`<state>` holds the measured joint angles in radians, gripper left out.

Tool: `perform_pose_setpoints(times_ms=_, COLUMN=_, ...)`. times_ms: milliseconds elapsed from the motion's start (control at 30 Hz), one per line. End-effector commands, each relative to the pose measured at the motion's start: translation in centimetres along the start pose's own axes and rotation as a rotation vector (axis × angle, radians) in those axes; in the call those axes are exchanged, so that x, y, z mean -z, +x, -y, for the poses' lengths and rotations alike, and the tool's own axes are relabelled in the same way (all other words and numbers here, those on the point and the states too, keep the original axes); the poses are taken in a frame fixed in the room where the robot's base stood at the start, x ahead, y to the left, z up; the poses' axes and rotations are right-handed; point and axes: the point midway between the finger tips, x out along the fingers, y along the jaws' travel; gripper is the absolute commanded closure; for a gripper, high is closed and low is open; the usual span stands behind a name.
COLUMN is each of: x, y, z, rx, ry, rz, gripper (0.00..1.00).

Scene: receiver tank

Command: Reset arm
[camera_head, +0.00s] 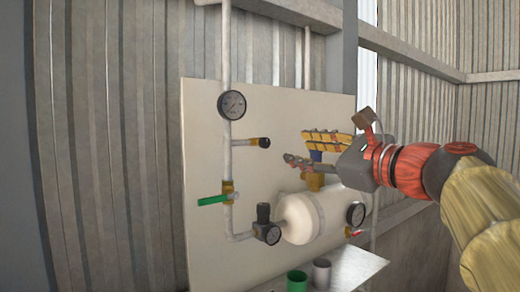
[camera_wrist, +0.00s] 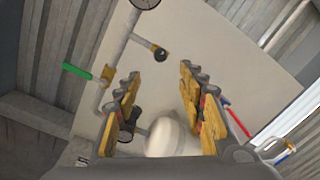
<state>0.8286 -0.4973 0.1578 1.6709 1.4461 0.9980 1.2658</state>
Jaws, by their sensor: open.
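My gripper (camera_head: 296,146) is at the centre right in the head view, raised in front of the panel and above the white tank (camera_head: 318,217). Its yellow-padded fingers are spread apart with nothing between them. In the wrist view, my gripper (camera_wrist: 158,95) shows both fingers wide apart, with the panel and the white tank (camera_wrist: 165,137) beyond. My arm reaches in from the right edge of the head view. A blue part (camera_head: 316,156) shows between the fingers and the tank, partly hidden. I cannot tell whether the fingers touch it.
The pale panel (camera_head: 205,130) carries pipes, a top gauge (camera_head: 232,105), a black-ended valve (camera_head: 264,143), a green-handled valve (camera_head: 214,200) and lower gauges (camera_head: 273,234) (camera_head: 356,214). A shelf (camera_head: 358,268) below holds a green cup (camera_head: 297,281) and a grey cup (camera_head: 321,273). Corrugated walls stand behind.

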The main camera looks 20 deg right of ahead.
Motion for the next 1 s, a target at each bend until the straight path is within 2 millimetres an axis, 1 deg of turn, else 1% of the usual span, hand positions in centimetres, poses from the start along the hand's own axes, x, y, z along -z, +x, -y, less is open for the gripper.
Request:
perform_pose_setpoints(times_ms=567, x=0.0, y=-0.2, z=0.0, rx=-0.001, ry=-0.005, rz=0.000, gripper=0.60)
perform_pose_setpoints(times_ms=667, x=0.0, y=-0.2, z=0.0, rx=0.000, ry=-0.052, rz=0.000, gripper=0.60)
perform_pose_setpoints(times_ms=733, x=0.3, y=-0.2, z=0.0, rx=0.000, ry=-0.128, rz=-0.011, gripper=0.60)
perform_pose_setpoints(times_ms=767, x=0.8, y=-0.2, z=-0.1, rx=-0.004, ry=-0.176, rz=-0.027, gripper=0.60)
perform_pose_setpoints(times_ms=833, x=3.7, y=-0.1, z=-0.9, rx=-0.036, ry=-0.305, rz=-0.096, gripper=0.60)
perform_pose_setpoints(times_ms=867, x=5.3, y=-0.2, z=-1.3, rx=-0.056, ry=-0.363, rz=-0.131, gripper=0.60)
perform_pose_setpoints(times_ms=900, x=7.3, y=-0.4, z=-2.1, rx=-0.087, ry=-0.436, rz=-0.177, gripper=0.60)
perform_pose_setpoints(times_ms=967, x=10.4, y=-0.9, z=-3.3, rx=-0.140, ry=-0.545, rz=-0.243, gripper=0.60)
perform_pose_setpoints(times_ms=1000, x=12.4, y=-1.3, z=-4.4, rx=-0.181, ry=-0.615, rz=-0.281, gripper=0.60)
